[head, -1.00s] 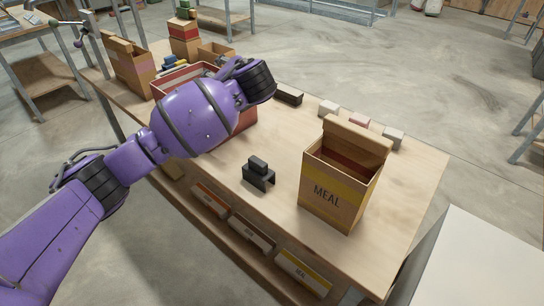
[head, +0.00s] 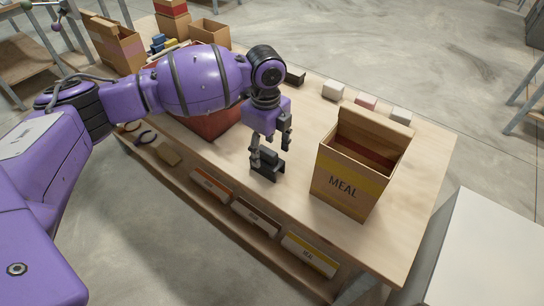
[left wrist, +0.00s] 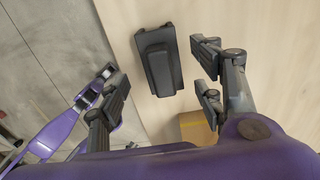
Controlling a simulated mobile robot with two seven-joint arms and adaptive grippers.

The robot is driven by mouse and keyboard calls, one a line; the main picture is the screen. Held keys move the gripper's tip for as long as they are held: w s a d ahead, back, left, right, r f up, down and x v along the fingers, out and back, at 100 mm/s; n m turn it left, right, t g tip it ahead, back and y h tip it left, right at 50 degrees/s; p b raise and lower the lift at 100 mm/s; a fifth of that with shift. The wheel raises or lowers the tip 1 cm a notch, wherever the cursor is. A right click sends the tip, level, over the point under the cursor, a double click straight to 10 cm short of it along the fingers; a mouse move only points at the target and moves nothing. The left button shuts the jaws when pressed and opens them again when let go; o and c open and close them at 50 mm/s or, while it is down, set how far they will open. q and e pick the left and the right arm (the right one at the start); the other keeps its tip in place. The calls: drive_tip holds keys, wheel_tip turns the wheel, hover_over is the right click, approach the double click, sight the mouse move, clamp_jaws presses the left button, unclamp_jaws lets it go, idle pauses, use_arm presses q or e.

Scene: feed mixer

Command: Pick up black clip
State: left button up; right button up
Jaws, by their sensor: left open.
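The black clip (head: 268,165) stands on the wooden table, left of the MEAL box. My left gripper (head: 271,147) points down just above it, jaws open, with one finger partly in front of the clip. In the left wrist view the black clip (left wrist: 158,62) lies between and a little beyond the open fingers of my left gripper (left wrist: 160,84). I cannot tell whether a finger touches the clip.
An open MEAL box (head: 352,178) stands right of the clip. A red bin (head: 212,124) is behind my left arm. Small blocks (head: 366,102) line the far edge. Labelled boxes (head: 255,216) sit on a lower shelf. The tabletop (head: 285,205) in front of the clip is clear.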

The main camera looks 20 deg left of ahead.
sight(267, 162)
use_arm(q)
drive_tip(key=f, duration=0.6)
drive_tip(key=shift+w+f, duration=0.2)
drive_tip(key=c, duration=1.1)
drive_tip(key=shift+r, duration=0.1)
